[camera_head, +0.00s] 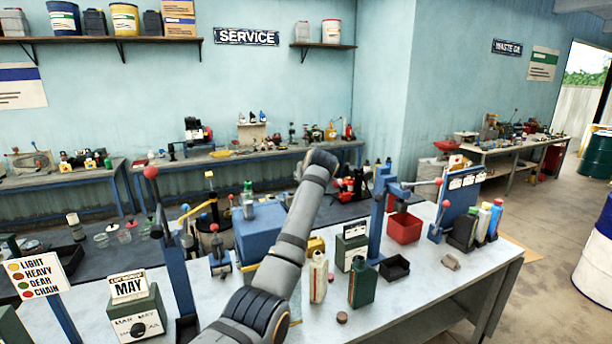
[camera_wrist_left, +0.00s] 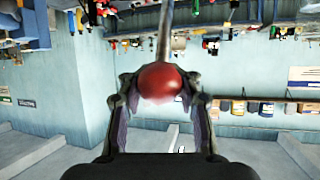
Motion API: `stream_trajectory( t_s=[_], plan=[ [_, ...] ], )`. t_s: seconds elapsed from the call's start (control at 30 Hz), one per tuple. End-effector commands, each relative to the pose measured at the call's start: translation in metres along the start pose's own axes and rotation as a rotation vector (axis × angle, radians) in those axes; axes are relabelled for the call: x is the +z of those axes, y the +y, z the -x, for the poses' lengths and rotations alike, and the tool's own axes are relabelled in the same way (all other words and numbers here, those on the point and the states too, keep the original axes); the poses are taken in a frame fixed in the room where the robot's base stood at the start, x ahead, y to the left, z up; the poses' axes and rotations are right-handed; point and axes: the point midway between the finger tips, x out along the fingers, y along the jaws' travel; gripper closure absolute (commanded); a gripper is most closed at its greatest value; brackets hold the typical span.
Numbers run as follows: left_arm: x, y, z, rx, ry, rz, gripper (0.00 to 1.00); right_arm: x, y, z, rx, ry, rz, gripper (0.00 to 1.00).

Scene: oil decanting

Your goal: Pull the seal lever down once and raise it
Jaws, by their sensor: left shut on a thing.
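A red ball knob (camera_wrist_left: 161,82) sits between the two fingers of my left gripper (camera_wrist_left: 159,92) in the left wrist view. The gripper is shut on this knob. A thin grey lever rod (camera_wrist_left: 164,35) runs from the knob to the top edge of that view, which is upside down. In the head view my left arm reaches up through the middle, and its gripper and the held knob are hidden. A blue post (camera_head: 379,215) stands just right of the arm. My right gripper is in neither view.
A red bin (camera_head: 404,228), a dark green bottle (camera_head: 362,285), a pale bottle (camera_head: 318,277) and a small black tray (camera_head: 394,268) stand right of the arm. A blue box (camera_head: 258,232) is left of it. The bench's front right (camera_head: 470,270) is mostly clear.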

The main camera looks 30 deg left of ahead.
Motion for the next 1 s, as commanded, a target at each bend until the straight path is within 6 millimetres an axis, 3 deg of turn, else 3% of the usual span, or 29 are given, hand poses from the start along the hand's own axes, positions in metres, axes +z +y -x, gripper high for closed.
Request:
stream_trajectory(
  t_s=[0.03, 0.67, 0.7, 0.9, 1.0],
  plan=[
    [-0.0096, -0.0024, 0.0033, -0.001, 0.000, 0.006, 1.00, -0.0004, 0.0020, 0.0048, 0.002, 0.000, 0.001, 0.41],
    [-0.0099, -0.0024, 0.0027, 0.005, -0.037, 0.016, 1.00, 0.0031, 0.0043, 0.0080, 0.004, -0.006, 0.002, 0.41],
    [-0.0099, -0.0024, 0.0027, 0.005, -0.037, 0.016, 0.65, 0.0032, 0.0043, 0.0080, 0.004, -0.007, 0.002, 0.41],
    [-0.0072, -0.0016, 0.0018, 0.005, -0.043, 0.015, 0.41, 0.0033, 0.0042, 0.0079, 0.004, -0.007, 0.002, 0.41],
    [-0.0062, -0.0013, 0.0014, 0.006, -0.045, 0.014, 0.41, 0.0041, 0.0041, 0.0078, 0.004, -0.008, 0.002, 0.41]
  ],
)
